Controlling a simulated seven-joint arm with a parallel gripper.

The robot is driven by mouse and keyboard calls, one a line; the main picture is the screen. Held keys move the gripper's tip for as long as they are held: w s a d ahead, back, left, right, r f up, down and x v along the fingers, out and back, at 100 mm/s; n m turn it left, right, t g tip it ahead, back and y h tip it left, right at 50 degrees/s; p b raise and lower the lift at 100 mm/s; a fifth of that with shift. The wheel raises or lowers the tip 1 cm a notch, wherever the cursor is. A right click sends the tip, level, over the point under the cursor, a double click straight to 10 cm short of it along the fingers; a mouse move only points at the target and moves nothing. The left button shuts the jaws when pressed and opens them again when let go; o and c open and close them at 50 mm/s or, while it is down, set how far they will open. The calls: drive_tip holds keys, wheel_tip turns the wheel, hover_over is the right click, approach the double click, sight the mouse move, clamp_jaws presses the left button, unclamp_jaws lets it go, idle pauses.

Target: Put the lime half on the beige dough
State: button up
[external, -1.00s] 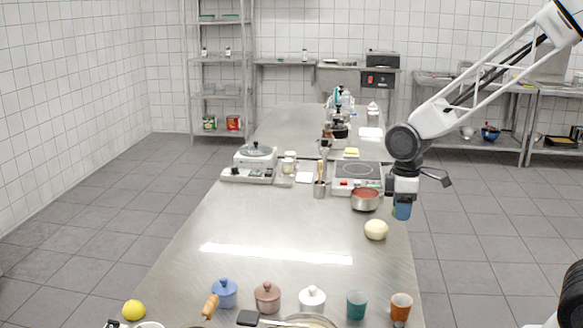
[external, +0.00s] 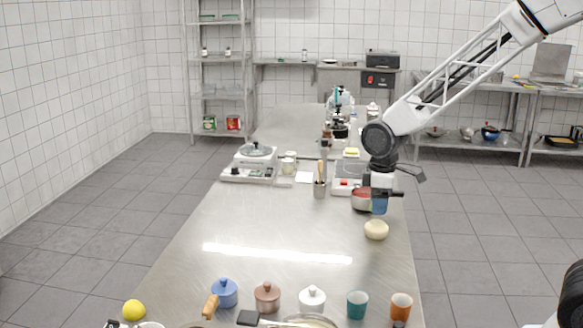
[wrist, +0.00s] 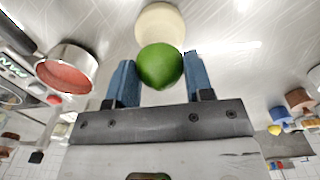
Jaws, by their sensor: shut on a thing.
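The beige dough (external: 376,230) is a round pale ball on the steel counter. It also shows in the wrist view (wrist: 160,22), just beyond the lime. The green lime half (wrist: 160,67) is between the two blue fingers of my gripper (wrist: 160,80), with its rounded green side facing the wrist camera. In the external view my gripper (external: 380,209) points down just above and behind the dough, and the lime half cannot be made out there. I cannot tell how large the gap between lime and dough is.
A steel pot with red contents (external: 361,199) stands close by, behind and left of my gripper. A hot plate (external: 347,184) is behind it. Lidded pots, a teal cup (external: 357,305) and an orange cup (external: 401,307) line the near end. The counter left of the dough is clear.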

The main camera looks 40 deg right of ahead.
sight(377, 223)
drive_tip(key=shift+f, duration=1.75)
drive_tip(key=shift+f, duration=0.15)
drive_tip(key=o, duration=0.9)
drive_tip(key=shift+r, duration=6.15)
